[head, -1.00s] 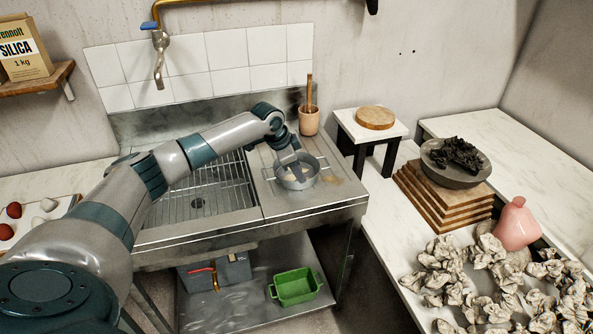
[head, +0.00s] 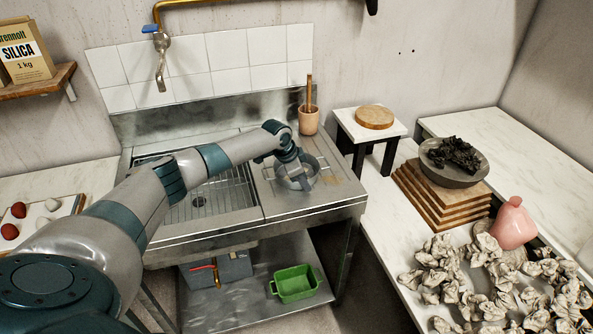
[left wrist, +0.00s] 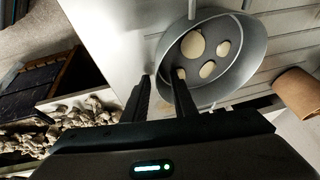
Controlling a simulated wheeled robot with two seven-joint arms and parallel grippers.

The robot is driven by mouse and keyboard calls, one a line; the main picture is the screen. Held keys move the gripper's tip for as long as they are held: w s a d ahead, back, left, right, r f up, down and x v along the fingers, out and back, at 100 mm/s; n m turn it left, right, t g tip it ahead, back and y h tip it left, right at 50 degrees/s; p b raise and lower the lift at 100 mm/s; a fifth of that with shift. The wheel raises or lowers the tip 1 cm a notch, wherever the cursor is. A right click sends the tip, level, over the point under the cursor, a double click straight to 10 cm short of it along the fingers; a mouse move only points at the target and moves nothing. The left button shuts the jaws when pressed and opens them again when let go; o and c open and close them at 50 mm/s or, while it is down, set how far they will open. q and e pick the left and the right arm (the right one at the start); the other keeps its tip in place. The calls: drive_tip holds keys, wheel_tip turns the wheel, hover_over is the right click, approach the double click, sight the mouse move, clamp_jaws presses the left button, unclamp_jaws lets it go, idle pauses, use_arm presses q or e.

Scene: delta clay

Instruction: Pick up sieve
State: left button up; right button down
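The sieve (head: 283,181) is a round grey metal pan with wire handles, on the steel drainboard right of the sink grid. In the left wrist view the sieve (left wrist: 238,72) holds several pale round lumps. My left gripper (head: 304,184) is at the sieve's near right side, pointing down and covering part of it. In the left wrist view the left gripper (left wrist: 162,88) has its fingers apart, one outside the rim and one over the inside. I cannot tell whether either finger touches the wall. My right gripper is not in view.
A wooden cup with a tool (head: 309,121) stands behind the sieve. The faucet (head: 161,60) hangs over the sink (head: 240,215). A small stool (head: 350,125) with a round board and a side counter (head: 385,240) lie to the right. A green tray (head: 296,284) sits below.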

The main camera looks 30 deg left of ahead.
use_arm(q)
drive_tip(key=shift+f, duration=0.2)
idle(0.3)
clamp_jaws()
drive_tip(key=shift+w+r, duration=0.1)
drive_tip(key=shift+r, duration=0.1)
